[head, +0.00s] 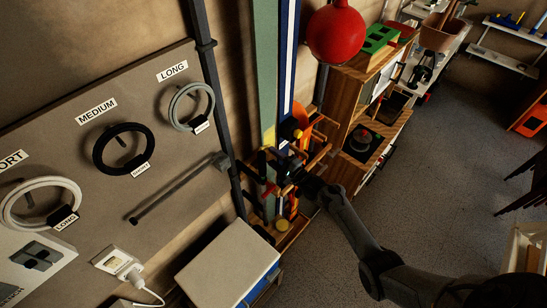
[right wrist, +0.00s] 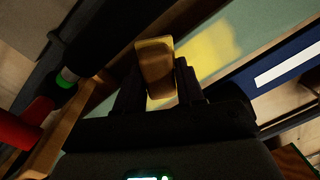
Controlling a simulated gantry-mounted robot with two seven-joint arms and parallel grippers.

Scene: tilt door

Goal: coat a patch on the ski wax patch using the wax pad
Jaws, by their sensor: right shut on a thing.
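The pale green ski (head: 265,60) stands upright against the wall, and a yellow patch (head: 268,137) shows on its lower part. In the right wrist view the yellow patch (right wrist: 212,50) lies on the ski's pale green face, with uneven edges. My right gripper (head: 286,170) is beside the lower part of the ski. It is shut on the wax pad (right wrist: 155,68), a yellow-brown block that sticks out between the fingers. The pad is just left of the patch in the wrist view; I cannot tell whether it touches the ski. My left gripper is not in view.
A blue ski with a white stripe (head: 289,60) stands right of the green one. Tools crowd a wooden rack (head: 292,232) below. A red ball (head: 336,34) hangs near a wooden shelf (head: 345,95). A board with hanging rings (head: 124,148) is left.

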